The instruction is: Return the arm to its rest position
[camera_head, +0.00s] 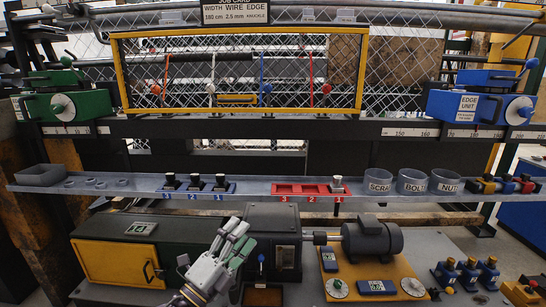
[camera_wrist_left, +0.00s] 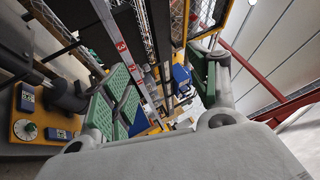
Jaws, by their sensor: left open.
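My left gripper (camera_head: 234,238) is grey with green finger pads. In the head view it rises from the bottom centre, in front of the dark machine box. In the left wrist view my left gripper (camera_wrist_left: 165,85) shows its two fingers spread apart with nothing between them. The shelf and the wire frame appear beyond the fingers. My right gripper is in neither view.
A grey shelf (camera_head: 125,181) crosses the middle, bearing a red tray (camera_head: 300,188), black-topped pieces and cups (camera_head: 412,183). A motor (camera_head: 371,241) stands right of my gripper. A yellow-framed mesh panel (camera_head: 240,35) hangs behind, between green (camera_head: 63,100) and blue (camera_head: 480,105) units.

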